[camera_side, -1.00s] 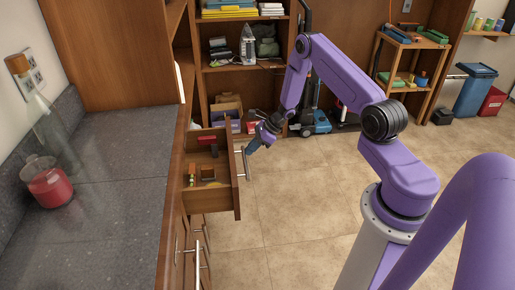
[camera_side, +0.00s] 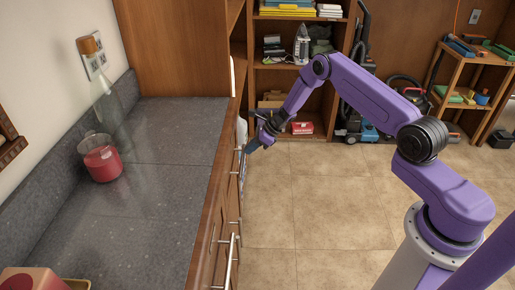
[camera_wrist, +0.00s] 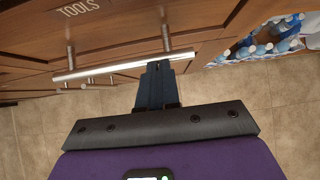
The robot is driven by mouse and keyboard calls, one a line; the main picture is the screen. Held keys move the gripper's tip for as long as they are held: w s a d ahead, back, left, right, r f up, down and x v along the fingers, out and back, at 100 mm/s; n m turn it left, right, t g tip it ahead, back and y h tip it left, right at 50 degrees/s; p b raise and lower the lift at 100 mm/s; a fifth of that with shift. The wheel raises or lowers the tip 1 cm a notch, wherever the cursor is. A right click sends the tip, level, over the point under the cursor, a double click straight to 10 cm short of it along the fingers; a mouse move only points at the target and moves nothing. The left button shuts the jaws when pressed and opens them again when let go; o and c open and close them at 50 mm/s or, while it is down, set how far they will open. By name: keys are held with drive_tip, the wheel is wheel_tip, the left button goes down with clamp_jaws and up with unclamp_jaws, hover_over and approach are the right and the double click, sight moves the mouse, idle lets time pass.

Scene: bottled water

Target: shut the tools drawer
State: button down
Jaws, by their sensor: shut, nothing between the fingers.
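The tools drawer (camera_wrist: 115,35) has a brown wooden front lettered TOOLS in the wrist view. In the side view no opened drawer box sticks out from the cabinet front, and the drawer looks in line with it; a small gap I cannot rule out. Its metal bar handle (camera_wrist: 110,70) crosses the wrist view. My gripper (camera_wrist: 155,66) is shut and empty, its dark blue fingertips at the handle's bar, touching or nearly so. In the side view my gripper (camera_side: 249,149) is at the cabinet front, toward its far end.
The grey countertop (camera_side: 150,215) carries a red-filled jar (camera_side: 102,162) and a clear bottle (camera_side: 108,100). More bar handles (camera_side: 229,262) stick out nearer the camera. Bottled water (camera_wrist: 270,42) shows right of the drawer. The tiled floor (camera_side: 310,215) beside the cabinet is clear.

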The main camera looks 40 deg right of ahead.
drive_tip(key=shift+w+a, duration=0.15)
drive_tip(key=shift+a, duration=0.25)
drive_tip(key=shift+d, duration=0.1)
